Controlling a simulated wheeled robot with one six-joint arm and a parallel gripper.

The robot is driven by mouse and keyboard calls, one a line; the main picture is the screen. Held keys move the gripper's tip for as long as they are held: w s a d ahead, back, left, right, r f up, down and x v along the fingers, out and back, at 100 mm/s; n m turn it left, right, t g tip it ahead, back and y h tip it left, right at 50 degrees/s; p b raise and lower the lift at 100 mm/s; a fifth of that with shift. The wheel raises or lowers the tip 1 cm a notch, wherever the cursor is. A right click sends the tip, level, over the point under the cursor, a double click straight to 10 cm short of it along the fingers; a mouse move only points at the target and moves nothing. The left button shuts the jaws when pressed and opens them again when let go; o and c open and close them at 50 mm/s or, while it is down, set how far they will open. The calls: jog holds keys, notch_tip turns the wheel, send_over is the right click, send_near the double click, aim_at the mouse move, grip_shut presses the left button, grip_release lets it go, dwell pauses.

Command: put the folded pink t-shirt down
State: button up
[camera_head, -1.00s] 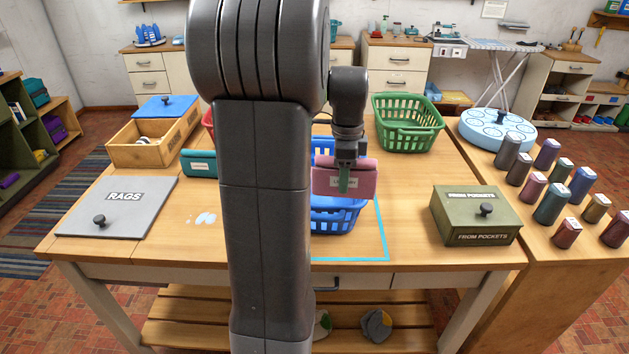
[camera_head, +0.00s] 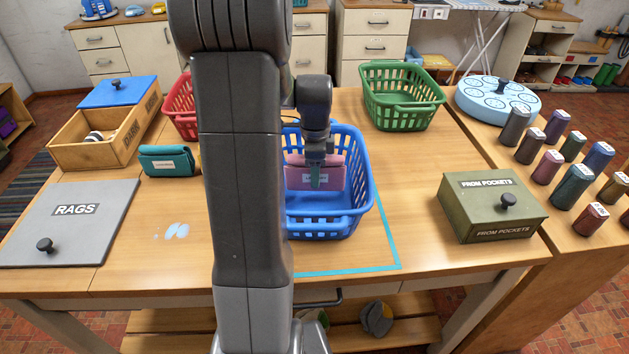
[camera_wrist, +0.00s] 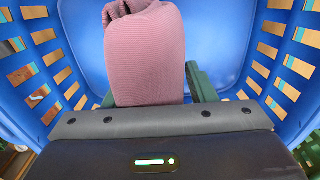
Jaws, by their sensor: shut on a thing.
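The folded pink t-shirt (camera_head: 300,172) is a small bundle with a pale label, held in my gripper (camera_head: 316,180). In the wrist view the t-shirt (camera_wrist: 145,55) sits between the green fingers of my gripper (camera_wrist: 148,85), which are shut on it. The blue basket (camera_head: 343,222) stands on the table inside a teal outline. The t-shirt is inside or just over the basket, and in the wrist view the basket's blue walls (camera_wrist: 225,35) surround it. I cannot tell whether it touches the basket floor. My arm hides the basket's left part.
A green basket (camera_head: 400,112) and a partly hidden red basket (camera_head: 180,108) stand behind. A teal folded bundle (camera_head: 168,161) lies to the left. A green "FROM POCKETS" box (camera_head: 490,207) stands to the right. The tabletop between blue basket and box is clear.

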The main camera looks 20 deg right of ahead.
jog(key=shift+f, duration=1.9)
jog(key=shift+f, duration=0.2)
jog(key=o, duration=1.1)
jog(key=shift+r, duration=0.1)
notch_tip(320, 180, up, 12)
jog(key=shift+r, duration=0.1)
